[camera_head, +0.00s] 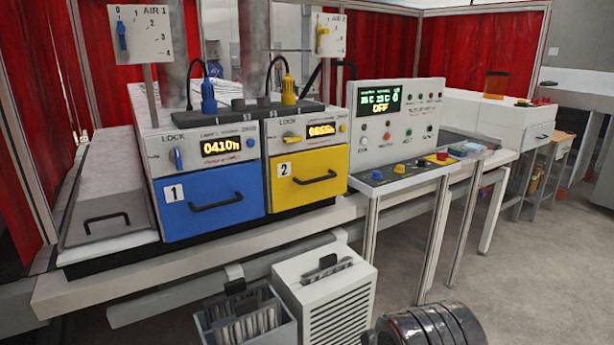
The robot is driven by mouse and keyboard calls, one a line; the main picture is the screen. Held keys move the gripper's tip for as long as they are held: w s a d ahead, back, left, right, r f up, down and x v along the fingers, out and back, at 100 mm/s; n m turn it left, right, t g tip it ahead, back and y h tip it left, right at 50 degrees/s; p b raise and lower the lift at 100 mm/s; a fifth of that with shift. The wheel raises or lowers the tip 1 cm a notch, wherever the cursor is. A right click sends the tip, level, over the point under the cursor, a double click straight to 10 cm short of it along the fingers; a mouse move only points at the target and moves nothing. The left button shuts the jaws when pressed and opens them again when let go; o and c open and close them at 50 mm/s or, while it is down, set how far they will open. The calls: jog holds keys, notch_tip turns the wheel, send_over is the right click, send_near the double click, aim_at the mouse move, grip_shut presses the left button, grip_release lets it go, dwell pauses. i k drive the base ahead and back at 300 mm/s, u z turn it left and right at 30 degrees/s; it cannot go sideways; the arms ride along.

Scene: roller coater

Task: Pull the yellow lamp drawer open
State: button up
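The yellow lamp drawer (296,185), marked 2, is in the middle of the head view, on the right half of the lamp unit. Its front looks flush with the housing, so it appears shut. Its dark bar handle (316,178) runs across the front and is clear of anything. My gripper is not in view. A dark rounded part at the bottom edge seems to be my own arm.
The blue drawer (212,205), marked 1, sits to the left. A control panel (396,125) and a button desk (400,180) stand to the right. Below are a white vented box (325,290) and a bin (246,318). Open floor (540,270) lies at right.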

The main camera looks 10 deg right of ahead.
aim_at(297, 179)
jog(key=u, duration=0.45)
jog(key=i, duration=1.2)
jog(key=u, duration=0.2)
